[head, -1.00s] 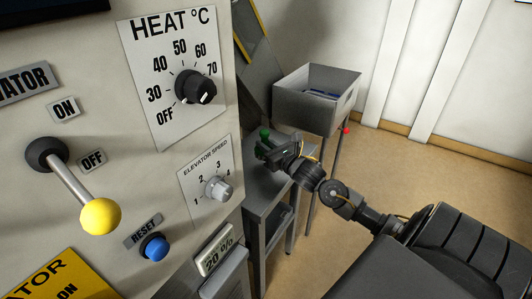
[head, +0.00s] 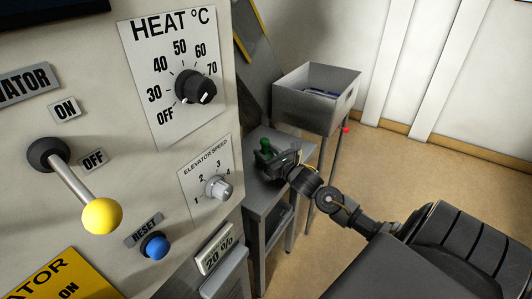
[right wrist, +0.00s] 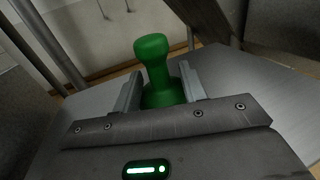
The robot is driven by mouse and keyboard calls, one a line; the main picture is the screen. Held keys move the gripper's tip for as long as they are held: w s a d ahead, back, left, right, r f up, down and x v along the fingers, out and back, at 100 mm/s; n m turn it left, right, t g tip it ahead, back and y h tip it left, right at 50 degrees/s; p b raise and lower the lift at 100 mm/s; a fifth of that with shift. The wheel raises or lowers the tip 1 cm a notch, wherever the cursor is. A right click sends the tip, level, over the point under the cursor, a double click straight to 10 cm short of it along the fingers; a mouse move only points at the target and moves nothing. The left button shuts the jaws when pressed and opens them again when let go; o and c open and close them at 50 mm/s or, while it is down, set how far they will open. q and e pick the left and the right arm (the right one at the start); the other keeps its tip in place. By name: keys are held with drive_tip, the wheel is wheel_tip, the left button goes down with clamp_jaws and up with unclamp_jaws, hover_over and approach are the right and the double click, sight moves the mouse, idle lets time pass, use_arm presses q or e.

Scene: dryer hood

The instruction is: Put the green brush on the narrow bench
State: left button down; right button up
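The green brush (right wrist: 154,62) stands roughly upright between the two fingers of my right gripper (right wrist: 162,92) in the right wrist view. The fingers lie against both sides of its wider lower part, so the gripper looks shut on it. In the head view the brush (head: 265,146) shows as a small green knob at my right gripper (head: 268,158), over the narrow grey bench (head: 262,193). The bench top also shows in the right wrist view (right wrist: 232,78). The brush's underside is hidden, so I cannot tell whether it touches the bench. My left gripper is out of view.
The machine panel (head: 120,130), with a yellow-knobbed lever (head: 100,215) and dials, stands left of the bench. A grey open bin (head: 318,97) on legs stands behind the bench. The floor to the right is clear apart from my arm.

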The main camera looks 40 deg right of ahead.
drive_tip(key=shift+r, duration=0.15)
drive_tip(key=s+b, duration=0.1)
drive_tip(key=s, duration=0.9)
drive_tip(key=shift+s+a, duration=0.1)
drive_tip(key=shift+s, duration=0.9)
drive_tip(key=shift+w+a, duration=0.1)
